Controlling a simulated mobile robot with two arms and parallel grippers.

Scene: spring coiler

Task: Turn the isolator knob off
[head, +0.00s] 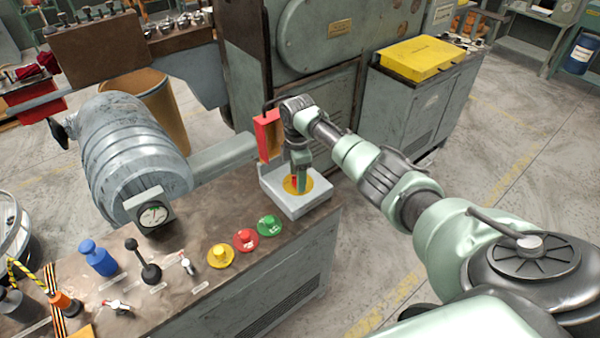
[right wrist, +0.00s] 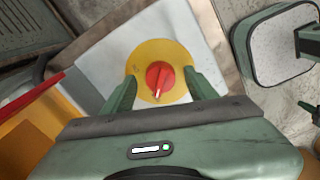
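The isolator is a light grey box on the console corner with a yellow disc (head: 319,187) and a red knob on it. In the right wrist view the red knob (right wrist: 160,76) sits at the middle of the yellow disc (right wrist: 150,53), its white mark pointing down toward my gripper. My right gripper (head: 300,183) reaches down over the disc in the head view and hides most of the knob. In the right wrist view its two green fingers (right wrist: 160,85) stand apart on either side of the knob, with gaps showing. My left gripper is not in view.
A red and yellow open box (head: 268,135) stands right behind the isolator. Yellow, red and green push buttons (head: 245,239), levers and a gauge (head: 152,214) are to the left on the console. Floor to the right is clear.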

